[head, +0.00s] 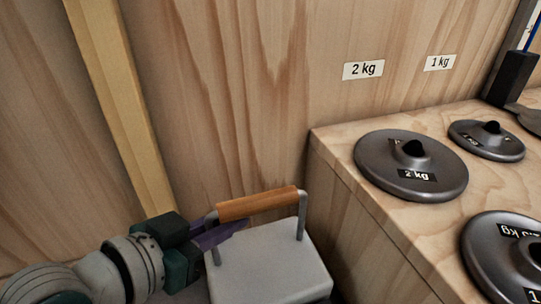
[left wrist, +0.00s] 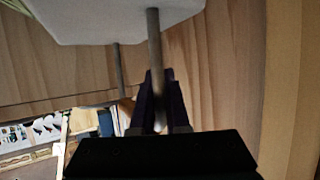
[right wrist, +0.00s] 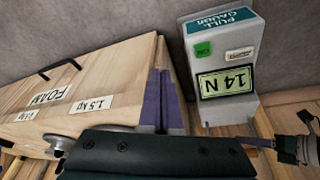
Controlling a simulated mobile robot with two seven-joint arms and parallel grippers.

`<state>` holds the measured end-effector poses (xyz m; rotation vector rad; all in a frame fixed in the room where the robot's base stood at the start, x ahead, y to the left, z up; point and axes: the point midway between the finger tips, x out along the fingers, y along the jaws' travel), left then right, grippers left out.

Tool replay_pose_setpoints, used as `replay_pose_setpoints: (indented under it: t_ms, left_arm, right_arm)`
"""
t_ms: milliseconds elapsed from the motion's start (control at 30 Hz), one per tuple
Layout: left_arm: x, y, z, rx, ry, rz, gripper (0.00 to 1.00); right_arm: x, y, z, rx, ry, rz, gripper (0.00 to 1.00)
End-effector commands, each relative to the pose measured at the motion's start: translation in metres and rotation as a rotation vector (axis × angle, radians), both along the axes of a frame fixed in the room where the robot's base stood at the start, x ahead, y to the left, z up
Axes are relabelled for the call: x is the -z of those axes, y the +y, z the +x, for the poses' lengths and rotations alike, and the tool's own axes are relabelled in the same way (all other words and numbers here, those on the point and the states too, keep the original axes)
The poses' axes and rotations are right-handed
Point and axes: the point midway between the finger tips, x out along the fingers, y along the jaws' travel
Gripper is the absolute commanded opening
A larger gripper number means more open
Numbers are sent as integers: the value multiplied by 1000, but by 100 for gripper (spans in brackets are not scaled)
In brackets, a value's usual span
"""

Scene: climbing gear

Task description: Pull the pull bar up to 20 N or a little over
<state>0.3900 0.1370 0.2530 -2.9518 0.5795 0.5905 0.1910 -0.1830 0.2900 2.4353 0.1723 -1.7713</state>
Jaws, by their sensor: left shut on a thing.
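The pull bar (head: 257,204) is a brown wooden handle on two metal posts above the pale grey pull gauge box (head: 270,270). My left gripper (head: 222,232) is shut on the pull bar at its left end, by the near post. In the left wrist view its purple fingers (left wrist: 158,98) close around the near metal post (left wrist: 154,40); the exact contact is dark. In the right wrist view the gauge (right wrist: 220,55) appears upside down, its green display (right wrist: 225,83) reading 14 N. My right gripper (right wrist: 163,100) is shut and empty, apart from the gauge.
A wooden bench stands right of the gauge, with a 2 kg disc (head: 400,175), a 1 kg disc (head: 485,140) and a larger disc (head: 505,255). A plywood wall (head: 230,100) rises behind. A pale batten (head: 120,100) stands at left.

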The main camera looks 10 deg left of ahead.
Motion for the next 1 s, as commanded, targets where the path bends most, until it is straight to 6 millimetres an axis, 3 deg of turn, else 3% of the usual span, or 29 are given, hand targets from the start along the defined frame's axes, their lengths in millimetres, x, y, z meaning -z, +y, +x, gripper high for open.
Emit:
replay_pose_setpoints:
  t_ms: [1000]
  left_arm:
    - [-20,-1,3,-1,-14,-5,0]
  right_arm:
    - [-17,0,0,0,0,0,0]
